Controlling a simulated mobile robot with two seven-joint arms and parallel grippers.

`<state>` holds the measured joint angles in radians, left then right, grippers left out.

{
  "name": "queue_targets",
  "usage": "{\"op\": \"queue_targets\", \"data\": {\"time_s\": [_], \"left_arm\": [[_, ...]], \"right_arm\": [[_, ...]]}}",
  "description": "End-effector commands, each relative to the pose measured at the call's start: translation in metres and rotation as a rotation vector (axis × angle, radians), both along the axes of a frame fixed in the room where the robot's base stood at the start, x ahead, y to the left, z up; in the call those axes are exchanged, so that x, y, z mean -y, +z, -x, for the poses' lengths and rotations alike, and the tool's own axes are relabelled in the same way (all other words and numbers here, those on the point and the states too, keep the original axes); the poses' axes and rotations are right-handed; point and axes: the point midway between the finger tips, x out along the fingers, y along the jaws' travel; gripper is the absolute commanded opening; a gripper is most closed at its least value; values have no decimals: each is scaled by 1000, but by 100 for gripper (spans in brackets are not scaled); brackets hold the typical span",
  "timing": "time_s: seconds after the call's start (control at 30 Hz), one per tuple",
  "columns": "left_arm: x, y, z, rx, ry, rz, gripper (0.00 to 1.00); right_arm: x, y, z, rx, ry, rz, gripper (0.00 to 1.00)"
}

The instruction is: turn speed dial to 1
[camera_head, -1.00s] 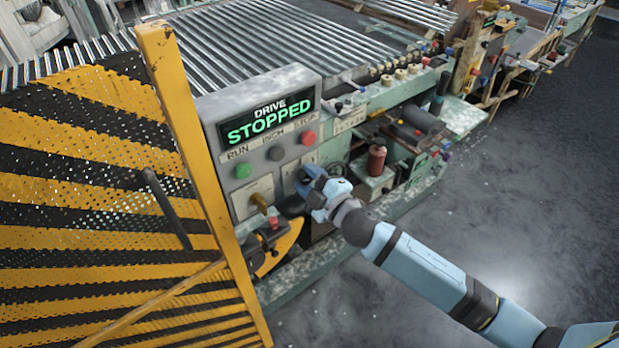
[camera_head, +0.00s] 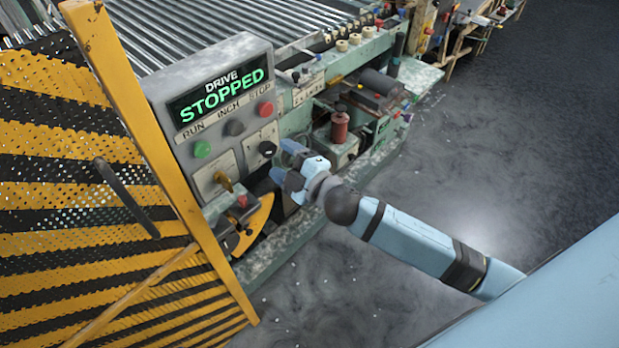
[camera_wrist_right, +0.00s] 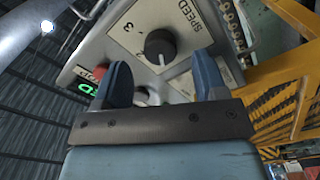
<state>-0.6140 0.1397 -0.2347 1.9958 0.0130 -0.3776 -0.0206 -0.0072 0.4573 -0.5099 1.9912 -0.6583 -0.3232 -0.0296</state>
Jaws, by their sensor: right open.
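The speed dial (camera_wrist_right: 160,46) is a round black knob on a pale plate marked SPEED, with the numeral 3 readable in the right wrist view. The other markings are too small to read surely, and so is the dial's setting. In the head view the dial (camera_head: 267,149) sits below the red button on the grey control panel (camera_head: 160,92). My right gripper (camera_head: 281,160) is open in front of the panel, just right of and below the dial. In the wrist view its fingers (camera_wrist_right: 162,80) are apart and empty, with the dial beyond the gap. My left gripper is not in view.
The display (camera_head: 220,95) reads DRIVE STOPPED. A yellow-black guard (camera_head: 75,165) stands at left. Open floor lies at right.

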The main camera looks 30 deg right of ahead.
Motion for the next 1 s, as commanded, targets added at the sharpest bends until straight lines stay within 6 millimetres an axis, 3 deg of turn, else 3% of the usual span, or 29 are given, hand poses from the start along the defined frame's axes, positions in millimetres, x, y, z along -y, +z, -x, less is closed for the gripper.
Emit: {"op": "queue_targets", "data": {"time_s": [0.2,0.4,0.6,1.0], "left_arm": [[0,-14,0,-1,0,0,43],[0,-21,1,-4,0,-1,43],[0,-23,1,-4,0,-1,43],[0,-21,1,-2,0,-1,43]], "right_arm": [[18,-4,50,-3,1,1,65],[29,-2,79,-1,0,0,65],[33,0,91,0,0,1,65],[33,0,92,1,0,1,65]]}}
